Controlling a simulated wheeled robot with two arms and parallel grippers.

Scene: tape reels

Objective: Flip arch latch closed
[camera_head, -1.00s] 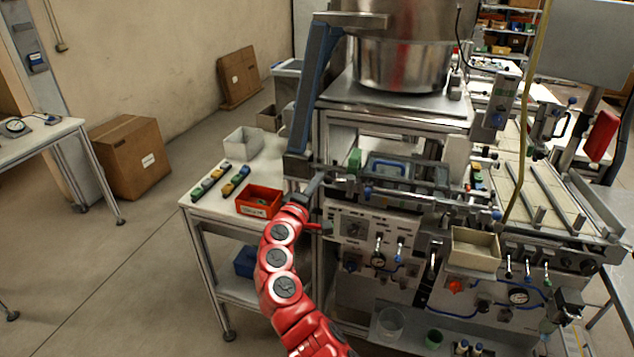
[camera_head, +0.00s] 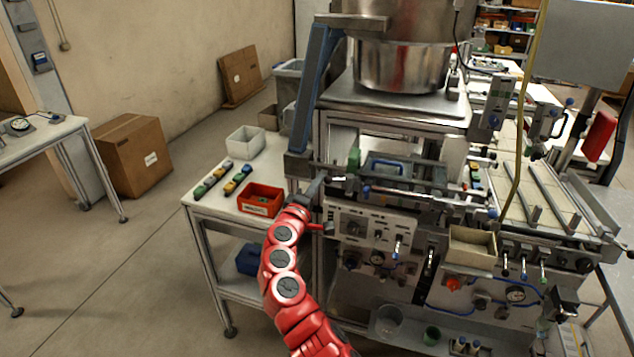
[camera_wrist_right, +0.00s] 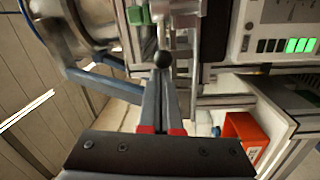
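A black ball knob on a thin metal rod (camera_wrist_right: 162,59) shows in the right wrist view, right at the tips of my right gripper (camera_wrist_right: 164,80). I cannot tell if it belongs to the arch latch, which I cannot pick out for sure. The two grey fingers lie close together, with only a thin gap between them. The knob looks beyond or against the tips, not clearly between them. In the head view my right gripper (camera_head: 315,188) is at the left end of the machine's front rail, below a blue-grey slanted post (camera_head: 314,90). My left gripper is out of view.
A red bin (camera_head: 260,201) and a white bin (camera_head: 246,141) stand on the side table (camera_head: 213,222) left of the machine. The machine's control panel (camera_head: 365,228) is just right of my right gripper. A beige tray (camera_head: 472,247) sits further right. The floor at left is open.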

